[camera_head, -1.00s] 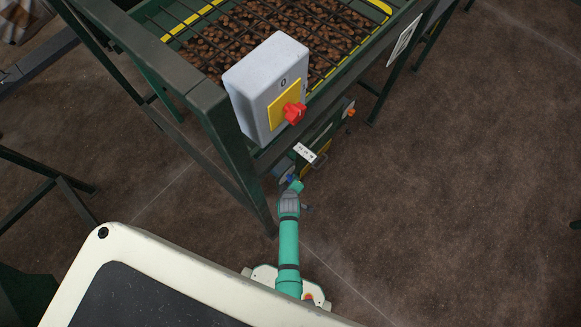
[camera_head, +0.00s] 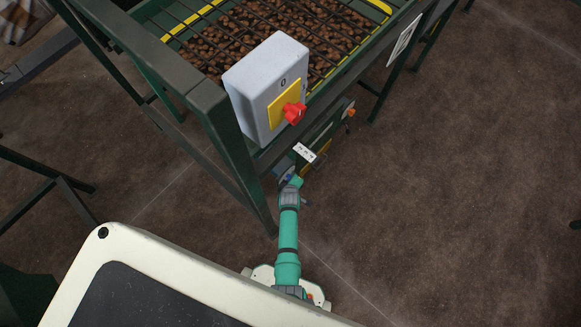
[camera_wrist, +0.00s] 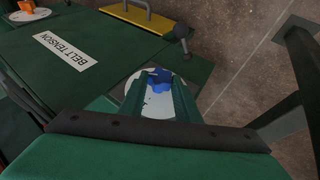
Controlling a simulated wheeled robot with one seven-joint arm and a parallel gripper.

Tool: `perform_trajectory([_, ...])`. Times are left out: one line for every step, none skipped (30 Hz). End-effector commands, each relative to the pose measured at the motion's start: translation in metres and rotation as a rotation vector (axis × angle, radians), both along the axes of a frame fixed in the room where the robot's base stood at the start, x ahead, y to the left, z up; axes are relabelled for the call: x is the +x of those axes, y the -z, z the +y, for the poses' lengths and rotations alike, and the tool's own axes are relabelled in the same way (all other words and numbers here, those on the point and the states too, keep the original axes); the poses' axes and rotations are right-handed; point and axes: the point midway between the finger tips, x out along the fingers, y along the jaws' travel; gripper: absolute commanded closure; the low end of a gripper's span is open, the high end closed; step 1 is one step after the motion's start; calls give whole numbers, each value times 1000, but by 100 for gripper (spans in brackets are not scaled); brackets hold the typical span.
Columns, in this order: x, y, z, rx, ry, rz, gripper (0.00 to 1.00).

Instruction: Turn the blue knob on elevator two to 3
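The blue knob (camera_wrist: 159,79) sits on a round white dial (camera_wrist: 157,105) on a green panel in the wrist view. My gripper (camera_wrist: 157,88) is open, with one green finger to each side of the dial and the knob in the gap near the fingertips. I cannot tell whether either finger touches the knob. The dial's numbers are too small or hidden to read. In the head view my gripper (camera_head: 292,182) is low at the machine's side, below a white label, and the knob is hardly visible.
A "BELT TENSION" label (camera_wrist: 66,48) and an orange knob (camera_wrist: 27,5) lie left of the dial. A yellow bar (camera_wrist: 138,16) is beyond it. A grey box with a red switch (camera_head: 294,112) hangs above my gripper. A dark frame leg (camera_head: 240,170) stands close at left.

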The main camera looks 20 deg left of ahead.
Motion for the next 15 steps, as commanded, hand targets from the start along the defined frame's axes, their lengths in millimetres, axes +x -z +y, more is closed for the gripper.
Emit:
perform_trajectory([0,0,0,0,0,0,93])
perform_trajectory([0,0,0,0,0,0,93])
perform_trajectory([0,0,0,0,0,0,93])
perform_trajectory([0,0,0,1,0,1,93])
perform_trajectory([0,0,0,1,1,3,93])
perform_trajectory([0,0,-1,2,3,8,93])
perform_trajectory([1,0,-1,4,4,15,93])
perform_trajectory([1,0,-2,6,6,24,93])
perform_trajectory([2,0,-2,11,9,39,93])
perform_trajectory([3,0,-3,15,9,52,93])
perform_trajectory([3,0,-3,21,10,70,93])
perform_trajectory([4,-1,-3,31,11,94,93])
perform_trajectory([5,-2,-3,39,11,113,93])
perform_trajectory([6,-2,-3,48,10,135,93])
perform_trajectory([6,-2,-4,59,9,164,93])
